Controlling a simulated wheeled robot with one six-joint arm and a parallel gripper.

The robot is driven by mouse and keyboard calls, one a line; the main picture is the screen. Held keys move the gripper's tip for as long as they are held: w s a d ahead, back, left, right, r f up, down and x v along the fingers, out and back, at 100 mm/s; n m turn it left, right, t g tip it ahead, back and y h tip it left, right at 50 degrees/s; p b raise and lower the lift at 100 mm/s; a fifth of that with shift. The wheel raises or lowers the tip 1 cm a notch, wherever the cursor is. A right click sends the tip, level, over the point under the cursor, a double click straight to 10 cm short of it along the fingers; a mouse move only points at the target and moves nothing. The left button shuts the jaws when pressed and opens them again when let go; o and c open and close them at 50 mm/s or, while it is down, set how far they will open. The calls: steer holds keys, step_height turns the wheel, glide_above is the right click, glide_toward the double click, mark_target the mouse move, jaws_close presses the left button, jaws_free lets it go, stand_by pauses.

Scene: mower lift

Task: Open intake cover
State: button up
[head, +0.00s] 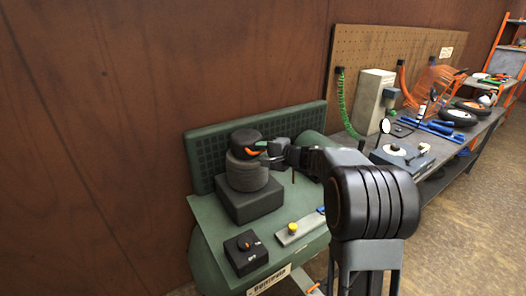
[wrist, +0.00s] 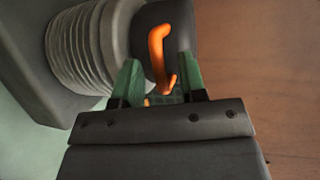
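The intake housing is a grey ribbed cylinder (head: 247,174) on a dark block of the green machine, topped by a black cover (head: 245,136). The ribbed cylinder also shows in the wrist view (wrist: 78,50), with the cover (wrist: 181,18) to its right. An orange curved latch (wrist: 157,48) is on the cover's side, partly visible in the head view. My gripper (wrist: 160,78) is open, its green fingers on either side of the latch's lower end, with gaps visible. The cover looks seated on the cylinder. Whether the fingers touch anything is unclear.
A black box with a knob (head: 246,250) and a plate with a yellow knob (head: 296,230) sit on the machine's front. A green grille panel (head: 200,158) stands behind. A cluttered workbench (head: 480,128) with a pegboard is to the right.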

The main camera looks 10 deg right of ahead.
steer(key=shift+c, duration=0.4)
jaws_close()
